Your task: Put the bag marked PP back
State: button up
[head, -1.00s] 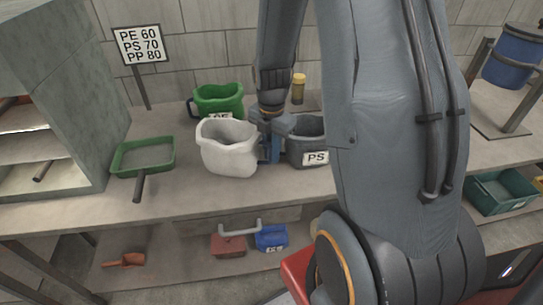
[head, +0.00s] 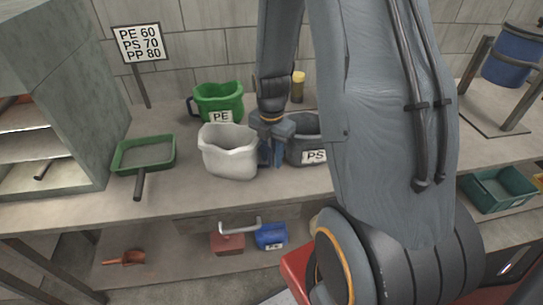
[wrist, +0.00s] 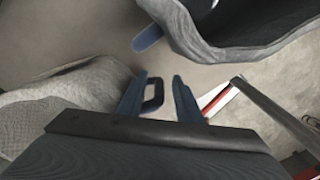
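A white bag (head: 228,152) stands upright on the bench, and no label shows on the side I see. My gripper (head: 271,158) is down between it and the grey bag (head: 305,150), which is marked PS. In the wrist view my gripper (wrist: 162,88) has its two blue fingers apart. A dark looped handle (wrist: 153,93) lies between them, close to the left finger. The white bag (wrist: 60,100) is on the left there, and the grey bag (wrist: 240,45) is at the top. A green bag (head: 218,98) marked PE stands behind the white one.
A sign (head: 138,43) reads PE 60, PS 70, PP 80. A green tray-like scoop (head: 145,152) lies left on the bench, and a yellow-capped jar (head: 297,88) stands behind. A blue item (head: 271,235) with a label sits on the lower shelf. A green bin (head: 497,188) is at right.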

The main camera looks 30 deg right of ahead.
notch_tip(320, 180, up, 11)
jog(key=b, duration=0.2)
jog(key=shift+f+b, duration=0.15)
jog(key=shift+b, duration=0.15)
jog(key=shift+a+r, duration=0.1)
jog(key=shift+r, duration=0.65)
jog(key=s+a+m, duration=0.4)
jog(key=a+m, duration=0.1)
jog(key=m, duration=0.6)
jog(key=s+a+f+m+t, duration=0.1)
jog(key=s+a+m, duration=0.3)
jog(key=m, duration=0.8)
jog(key=shift+s+a+f+t, duration=0.3)
jog(key=shift+s+a, duration=0.1)
jog(key=shift+s, duration=0.25)
jog(key=shift+f, duration=0.1)
jog(key=shift+f+b, duration=0.45)
jog(key=shift+b, duration=0.2)
